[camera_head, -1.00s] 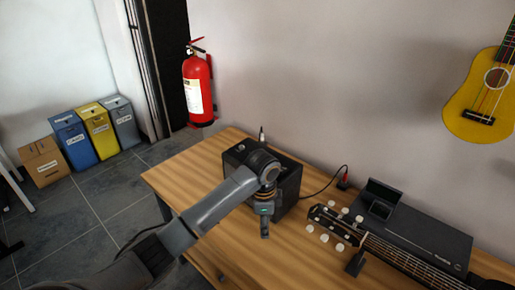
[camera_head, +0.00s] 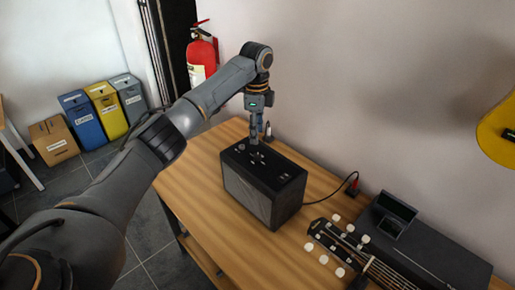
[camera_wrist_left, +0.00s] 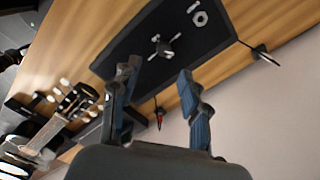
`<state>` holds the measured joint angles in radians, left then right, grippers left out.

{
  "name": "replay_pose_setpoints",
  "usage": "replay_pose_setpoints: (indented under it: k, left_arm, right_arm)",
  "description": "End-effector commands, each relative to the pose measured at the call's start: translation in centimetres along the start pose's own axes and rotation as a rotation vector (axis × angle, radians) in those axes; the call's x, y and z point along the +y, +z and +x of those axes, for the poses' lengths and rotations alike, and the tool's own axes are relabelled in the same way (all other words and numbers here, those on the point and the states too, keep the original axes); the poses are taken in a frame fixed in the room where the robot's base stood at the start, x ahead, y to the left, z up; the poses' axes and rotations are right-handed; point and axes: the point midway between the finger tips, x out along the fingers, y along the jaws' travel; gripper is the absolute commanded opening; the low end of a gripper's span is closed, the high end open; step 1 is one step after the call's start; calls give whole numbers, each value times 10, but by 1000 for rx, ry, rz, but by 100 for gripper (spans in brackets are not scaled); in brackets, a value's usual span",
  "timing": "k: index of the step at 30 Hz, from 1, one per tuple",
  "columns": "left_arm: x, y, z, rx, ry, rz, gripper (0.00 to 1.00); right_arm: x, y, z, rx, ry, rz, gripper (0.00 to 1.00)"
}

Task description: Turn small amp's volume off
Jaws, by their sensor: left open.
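The small amp (camera_head: 262,183) is a black box with a grey front grille, standing upright on the wooden table. Its top panel carries several small light knobs and marks; in the left wrist view the amp (camera_wrist_left: 200,38) shows a cross-shaped knob (camera_wrist_left: 162,47) and small round parts near one edge. My left gripper (camera_head: 254,141) points down just above the back part of the amp's top. In the left wrist view its two fingers (camera_wrist_left: 157,95) are apart with nothing between them. Whether a fingertip touches the amp cannot be told. My right gripper is not in view.
The wooden table (camera_head: 200,176) has free room left of the amp. A cable runs right to a red plug (camera_head: 355,183). A guitar headstock (camera_head: 340,240) and a black case (camera_head: 430,250) lie at the right. A fire extinguisher (camera_head: 202,58) hangs on the wall behind.

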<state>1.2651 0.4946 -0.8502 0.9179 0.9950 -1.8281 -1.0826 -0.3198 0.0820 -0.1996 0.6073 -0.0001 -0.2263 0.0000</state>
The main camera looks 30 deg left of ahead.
Motion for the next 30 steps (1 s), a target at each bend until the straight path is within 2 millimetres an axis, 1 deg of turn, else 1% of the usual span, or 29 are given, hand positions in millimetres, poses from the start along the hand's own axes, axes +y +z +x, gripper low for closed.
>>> replay_pose_setpoints:
  k: [1,2,4,5,7,10,12,13,17,22,25,26,27,29,30]
  left_arm:
    - [1,1,10,-2,5,-1,45]
    - [1,0,17,-3,5,-1,45]
    - [2,0,32,-3,5,0,45]
    - [1,0,38,-2,3,-1,45]
    - [1,0,51,-2,4,-1,45]
    - [1,0,66,-1,2,0,45]
    - [0,0,74,-1,2,0,45]
    - [1,0,77,-2,2,0,45]
    - [0,0,84,-1,-1,0,45]
    - [0,0,86,-1,-1,0,45]
    - [0,0,86,-1,-1,0,45]
    - [0,0,86,-1,-1,0,41]
    - [0,0,86,-1,-1,0,33]
    - [0,0,86,-1,-1,0,21]
    - [0,0,86,-1,-1,0,13]
  right_arm:
    - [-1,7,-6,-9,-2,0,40]
    - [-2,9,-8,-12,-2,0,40]
    - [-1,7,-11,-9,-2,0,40]
    - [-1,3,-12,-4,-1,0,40]
    - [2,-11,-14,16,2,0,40]
    - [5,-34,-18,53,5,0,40]
    - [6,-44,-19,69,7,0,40]
    - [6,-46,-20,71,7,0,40]
    - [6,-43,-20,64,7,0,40]
    - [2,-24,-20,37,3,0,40]
    - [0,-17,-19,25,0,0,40]
    - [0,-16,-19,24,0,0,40]
    - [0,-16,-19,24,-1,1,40]
    - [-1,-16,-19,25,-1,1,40]
    - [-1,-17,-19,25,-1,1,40]
